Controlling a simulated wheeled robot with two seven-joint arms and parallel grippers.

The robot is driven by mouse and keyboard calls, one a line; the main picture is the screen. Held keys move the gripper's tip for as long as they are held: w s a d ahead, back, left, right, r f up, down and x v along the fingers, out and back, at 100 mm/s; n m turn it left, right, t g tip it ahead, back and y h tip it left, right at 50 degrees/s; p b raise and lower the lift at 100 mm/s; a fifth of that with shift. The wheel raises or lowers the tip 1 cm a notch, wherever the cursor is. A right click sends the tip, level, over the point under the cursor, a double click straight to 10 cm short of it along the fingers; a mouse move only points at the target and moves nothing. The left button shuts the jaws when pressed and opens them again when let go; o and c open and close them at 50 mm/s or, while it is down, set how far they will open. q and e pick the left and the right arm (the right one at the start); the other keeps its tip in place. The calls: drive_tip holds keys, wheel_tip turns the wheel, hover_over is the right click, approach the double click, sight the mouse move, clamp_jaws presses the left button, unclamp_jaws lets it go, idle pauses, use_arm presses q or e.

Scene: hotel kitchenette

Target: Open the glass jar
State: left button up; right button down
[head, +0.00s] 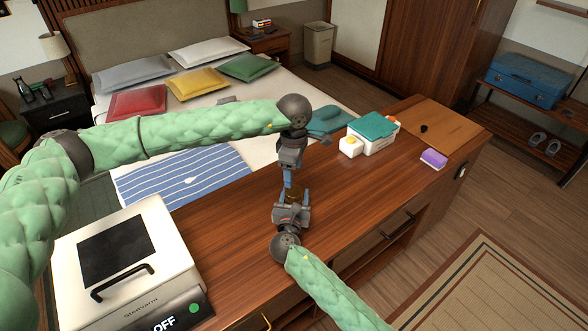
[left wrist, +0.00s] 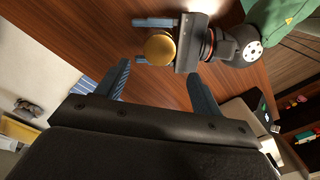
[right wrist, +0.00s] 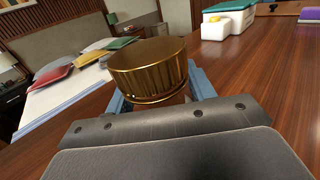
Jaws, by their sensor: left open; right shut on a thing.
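The glass jar shows mainly as its round gold lid (head: 293,194), between my two grippers on the wooden counter. The lid is large and ribbed in the right wrist view (right wrist: 150,70) and round from above in the left wrist view (left wrist: 159,48). It sits on the jar; the glass body is almost wholly hidden. My right gripper (head: 293,197) is shut on the jar below the lid, its blue fingers on both sides. My left gripper (head: 288,184) points down above the lid, open and empty. In the left wrist view its fingers (left wrist: 160,82) are apart, and the lid is beyond them.
A white box with a teal lid (head: 374,132), a small white item (head: 350,146) and a purple sponge (head: 433,159) stand to the right on the counter. A white appliance (head: 125,262) is at the left. The bed (head: 200,120) lies behind. Counter around the jar is clear.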

sight(294, 190)
use_arm(q)
drive_tip(key=shift+d+m, duration=0.1)
drive_tip(key=shift+m, duration=1)
drive_tip(key=shift+f, duration=0.15)
drive_tip(key=shift+f, duration=3.85)
drive_tip(key=shift+c, duration=0.2)
drive_tip(key=c, duration=1)
drive_tip(key=shift+o, duration=0.2)
drive_tip(key=n, duration=0.6)
drive_tip(key=shift+r, duration=0.2)
